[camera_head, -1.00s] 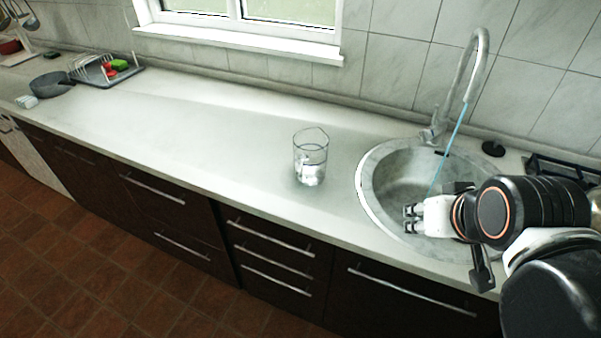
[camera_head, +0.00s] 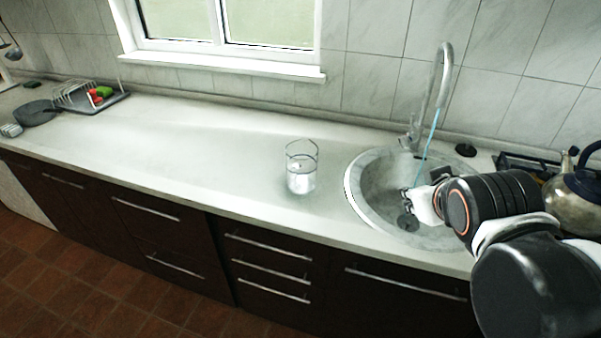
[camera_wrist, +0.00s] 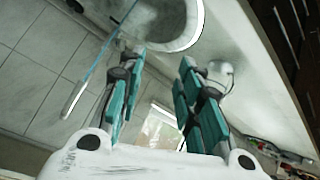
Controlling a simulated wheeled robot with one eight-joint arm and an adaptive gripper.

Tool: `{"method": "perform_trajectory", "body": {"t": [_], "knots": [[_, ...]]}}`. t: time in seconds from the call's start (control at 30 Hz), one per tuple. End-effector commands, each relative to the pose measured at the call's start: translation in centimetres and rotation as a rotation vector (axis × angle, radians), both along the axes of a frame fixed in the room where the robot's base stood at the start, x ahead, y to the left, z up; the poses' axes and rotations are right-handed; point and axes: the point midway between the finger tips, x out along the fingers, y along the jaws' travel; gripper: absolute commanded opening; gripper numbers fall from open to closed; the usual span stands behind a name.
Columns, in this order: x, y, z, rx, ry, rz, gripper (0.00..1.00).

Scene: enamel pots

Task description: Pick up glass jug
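The glass jug (camera_head: 301,168) is clear and stands upright on the pale worktop, left of the sink, in the head view. It seems to hold a clear liquid. In the wrist view a small round glassy shape, apparently the jug (camera_wrist: 222,70), shows beside the right finger and is partly hidden by it. My gripper (camera_head: 408,208) is over the sink, to the right of the jug and apart from it. In the wrist view the teal-padded fingers of my gripper (camera_wrist: 158,64) are spread with nothing between them.
The round sink (camera_head: 352,190) with its tall faucet (camera_head: 443,75) lies right of the jug. A metal kettle (camera_head: 570,200) stands at far right, close to my arm. A dish rack (camera_head: 85,98) and a grey pan (camera_head: 37,113) are far left. The worktop left of the jug is clear.

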Motion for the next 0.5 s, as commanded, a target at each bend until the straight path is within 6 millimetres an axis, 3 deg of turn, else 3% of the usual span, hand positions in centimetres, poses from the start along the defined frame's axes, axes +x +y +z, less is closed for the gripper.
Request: {"method": "perform_trajectory", "body": {"t": [0.27,0.4,0.5], "knots": [[7.1,-2.9,5.8,-0.376,-0.203,0.147,0.32],[11.9,-3.5,10.3,-0.711,-0.345,0.283,0.32],[14.9,-2.7,13.1,-0.976,-0.443,0.397,0.32]]}}
